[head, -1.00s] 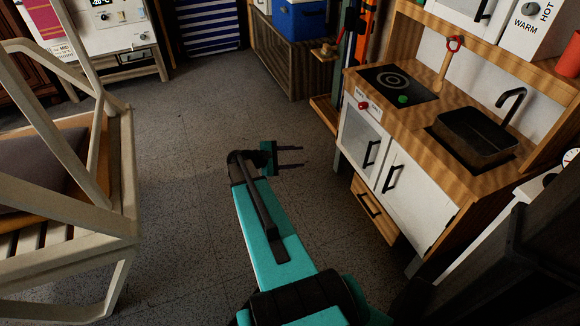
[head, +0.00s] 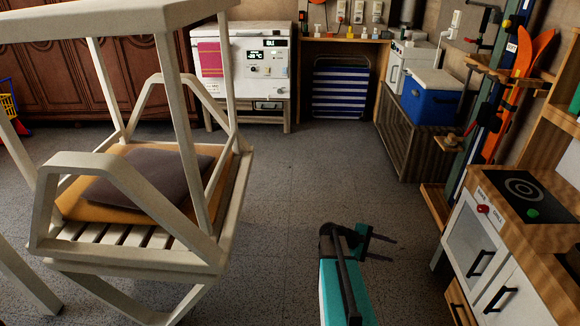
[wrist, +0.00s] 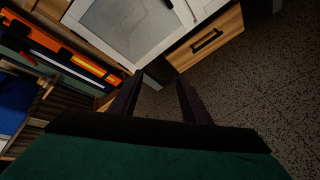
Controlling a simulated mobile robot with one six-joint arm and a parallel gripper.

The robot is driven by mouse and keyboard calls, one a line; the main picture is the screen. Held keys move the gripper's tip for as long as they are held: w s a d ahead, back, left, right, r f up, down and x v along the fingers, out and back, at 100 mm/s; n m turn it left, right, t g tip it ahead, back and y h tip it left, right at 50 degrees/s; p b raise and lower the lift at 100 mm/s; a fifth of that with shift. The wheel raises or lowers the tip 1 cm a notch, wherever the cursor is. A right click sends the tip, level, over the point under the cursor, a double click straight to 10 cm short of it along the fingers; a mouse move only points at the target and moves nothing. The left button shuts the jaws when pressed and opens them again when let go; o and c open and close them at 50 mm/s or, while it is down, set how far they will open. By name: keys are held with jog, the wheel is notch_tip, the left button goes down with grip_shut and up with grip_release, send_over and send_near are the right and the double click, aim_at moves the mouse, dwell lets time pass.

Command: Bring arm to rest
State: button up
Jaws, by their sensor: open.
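My gripper (head: 383,247) is at the end of my teal and black arm, low in the middle right of the head view. Its two dark fingers point right and stand apart with nothing between them. The wrist view also shows the fingers (wrist: 155,95) apart and empty. Beyond them in that view are the white door and wooden drawer (wrist: 205,42) of the play kitchen. The gripper is left of the play kitchen (head: 478,240) in the head view, with a gap of floor between.
A white-framed chair (head: 130,252) with a dark cushion stands at left. A white machine (head: 243,72) stands at the back. A blue cooler (head: 430,103) sits on a slatted crate (head: 405,140) at back right. Open grey floor (head: 290,200) lies in the middle.

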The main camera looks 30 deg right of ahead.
jog(key=w+a+r+n+t+y+p, duration=0.1)
jog(key=w+a+n+p, duration=0.1)
jog(key=a+p, duration=0.65)
jog(key=w+a+r+n+t+p, duration=0.15)
jog(key=a+p, duration=0.35)
jog(key=a, duration=0.7)
jog(key=s+a+m+y+p, duration=0.2)
jog(key=s+a, duration=0.3)
jog(key=a, duration=0.5)
jog(key=s+a+f+m+g+y+p, duration=0.1)
jog(key=s+a+y+p, duration=0.3)
jog(key=a, duration=0.7)
jog(key=s+a+f+m+y+p, duration=0.1)
jog(key=s+a+m+y+p, duration=0.2)
jog(key=s+a, duration=0.5)
jog(key=a+y, duration=0.1)
jog(key=a, duration=0.2)
jog(key=shift+f+g, duration=0.2)
jog(key=shift+g, duration=0.15)
jog(key=shift+a, duration=0.1)
